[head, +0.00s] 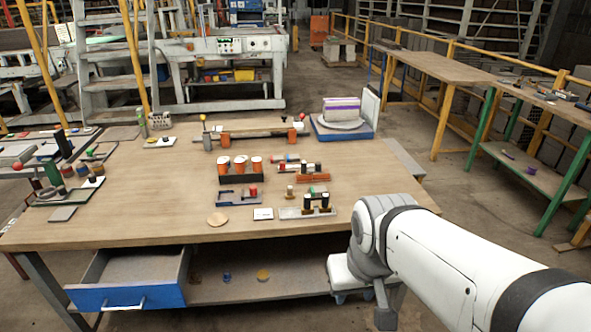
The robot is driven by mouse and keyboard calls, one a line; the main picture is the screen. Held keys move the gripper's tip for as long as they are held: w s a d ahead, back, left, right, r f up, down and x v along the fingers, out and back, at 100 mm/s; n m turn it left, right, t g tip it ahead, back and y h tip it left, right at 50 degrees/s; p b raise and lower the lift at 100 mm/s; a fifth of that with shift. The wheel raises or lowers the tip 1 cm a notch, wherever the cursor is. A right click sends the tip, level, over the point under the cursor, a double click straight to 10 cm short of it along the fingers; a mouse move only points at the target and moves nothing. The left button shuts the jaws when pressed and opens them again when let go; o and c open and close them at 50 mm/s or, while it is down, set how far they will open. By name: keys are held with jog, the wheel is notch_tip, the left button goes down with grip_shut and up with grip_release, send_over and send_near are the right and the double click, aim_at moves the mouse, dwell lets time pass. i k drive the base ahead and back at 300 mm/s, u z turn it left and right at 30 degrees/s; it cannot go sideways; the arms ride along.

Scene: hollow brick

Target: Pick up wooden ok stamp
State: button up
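A small wooden-handled piece (290,192) stands upright on the wooden workbench (150,215), behind a white card (263,213). It looks like a stamp, but it is too small here to read any "ok" mark. Several other small items stand close around it, so I cannot be sure which one is the ok stamp. My arm comes in from the lower right and bends down at the bench's front right corner. The wrist end (385,303) hangs beside the bench, below its top and well away from the small piece. The fingertips cannot be made out.
A rack with orange-and-white cylinders (240,179) is behind. A blue drawer (128,296) juts open below.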

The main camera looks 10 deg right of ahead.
aim_at(290, 195)
jog(key=u, duration=0.05)
jog(key=k, duration=0.55)
jog(key=z, duration=0.35)
jog(key=i, duration=2.2)
jog(key=u, duration=0.85)
jog(key=k, duration=0.9)
jog(key=u, duration=0.15)
jog(key=i, duration=0.9)
jog(key=z, duration=0.1)
